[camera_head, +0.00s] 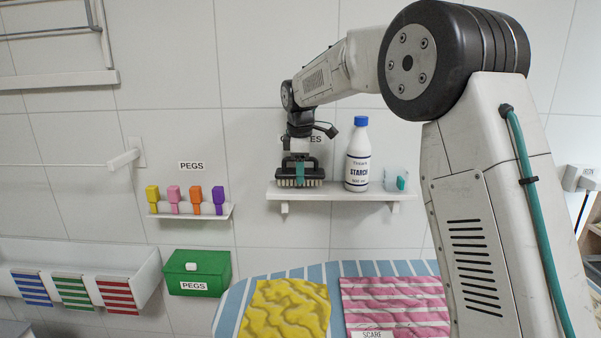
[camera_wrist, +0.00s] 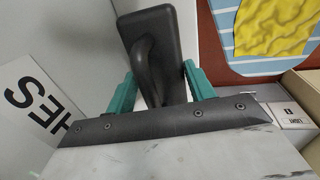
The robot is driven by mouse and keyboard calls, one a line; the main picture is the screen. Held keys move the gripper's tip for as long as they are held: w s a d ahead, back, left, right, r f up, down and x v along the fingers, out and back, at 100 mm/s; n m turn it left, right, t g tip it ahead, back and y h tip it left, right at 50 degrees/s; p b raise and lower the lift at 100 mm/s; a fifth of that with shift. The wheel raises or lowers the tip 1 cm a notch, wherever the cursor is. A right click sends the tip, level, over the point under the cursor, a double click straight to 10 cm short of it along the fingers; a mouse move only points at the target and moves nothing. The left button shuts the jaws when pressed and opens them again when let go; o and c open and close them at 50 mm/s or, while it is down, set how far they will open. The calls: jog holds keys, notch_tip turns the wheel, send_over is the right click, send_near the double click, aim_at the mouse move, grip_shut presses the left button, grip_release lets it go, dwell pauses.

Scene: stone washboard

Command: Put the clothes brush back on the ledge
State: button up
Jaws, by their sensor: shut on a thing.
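The clothes brush (camera_head: 300,183) is dark with pale bristles pointing down. It is level at the left end of the white wall ledge (camera_head: 340,193). Its bristles are at or just above the ledge top; I cannot tell if they touch. My gripper (camera_head: 300,163) is above the brush, shut on its handle. In the wrist view the black brush (camera_wrist: 152,30) shows its looped handle between the teal fingers of my gripper (camera_wrist: 160,75). The brush's underside is hidden there.
A starch bottle (camera_head: 357,158) with a blue cap and a pale cup (camera_head: 396,178) stand on the ledge to the right. Coloured pegs (camera_head: 196,201) sit on a shelf to the left. Below are a green pegs box (camera_head: 197,270), a yellow cloth (camera_head: 285,308) and a pink striped scarf (camera_head: 397,302).

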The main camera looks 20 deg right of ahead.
jog(key=shift+f, duration=0.6)
jog(key=shift+f, duration=0.1)
jog(key=o, duration=0.8)
jog(key=r, duration=0.4)
jog(key=s+r, duration=0.1)
jog(key=r, duration=0.3)
jog(key=s+r, duration=0.1)
jog(key=r, duration=0.3)
jog(key=shift+s+a, duration=0.1)
jog(key=shift+a, duration=0.25)
jog(key=s+d+r+m, duration=0.2)
jog(key=s+m, duration=0.2)
jog(key=s, duration=0.9)
jog(key=s+f+m, duration=0.3)
jog(key=s+f, duration=0.2)
jog(key=s, duration=0.6)
jog(key=s+d+f+m, duration=0.1)
jog(key=s+f+m, duration=0.3)
jog(key=s, duration=0.7)
jog(key=s+f+m, duration=0.3)
jog(key=s+f, duration=0.3)
jog(key=s, duration=0.5)
jog(key=shift+s+d+g+y, duration=0.3)
jog(key=shift+s+d, duration=0.05)
jog(key=shift+d, duration=0.05)
